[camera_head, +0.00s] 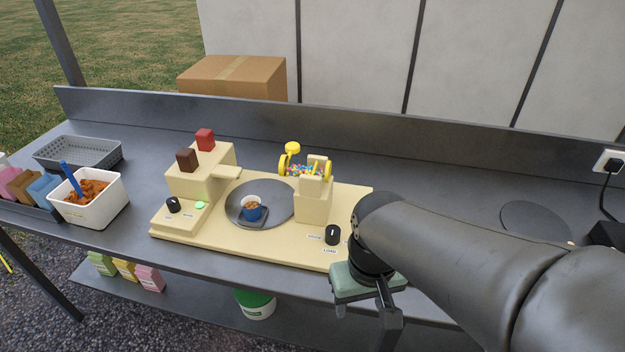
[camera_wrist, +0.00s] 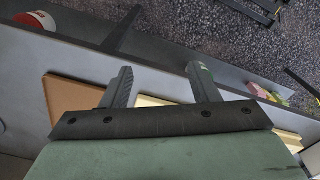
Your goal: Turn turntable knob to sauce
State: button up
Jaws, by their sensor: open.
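The cream sweets machine (camera_head: 225,240) stands on the grey counter. A black knob (camera_head: 332,235) sits at its front right, with small white labels on its left and below; the lower one seems to read LOAD. The round grey turntable (camera_head: 285,202) carries a blue cup (camera_head: 252,208) of brown pieces. A second black knob (camera_head: 173,204) is at the front left, beside a green button (camera_head: 201,205). My gripper (camera_head: 365,312) is near the counter's front edge, below and right of the right knob, apart from it. In the wrist view my gripper (camera_wrist: 163,80) is open and empty.
A white tub (camera_head: 95,212) with brown pieces and a blue handle stands left. A grey basket (camera_head: 78,153) is behind it. A cardboard box (camera_head: 232,76) stands behind the backboard. A socket with a cable (camera_head: 608,162) is at right. A lower shelf (camera_head: 190,300) holds coloured packets.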

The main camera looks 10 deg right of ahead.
jog(key=w+r+n+b, duration=0.2)
jog(key=w+n+b, duration=0.1)
jog(key=w, duration=0.4)
jog(key=w+r+n+b, duration=0.3)
jog(key=w+n, duration=0.1)
jog(key=w, duration=0.3)
jog(key=n+b, duration=0.3)
jog(key=n, duration=0.3)
send_near(333, 229)
notch_tip(333, 229, down, 10)
jog(key=shift+w+f+b, duration=0.1)
jog(key=shift+b, duration=0.9)
jog(key=c, duration=1)
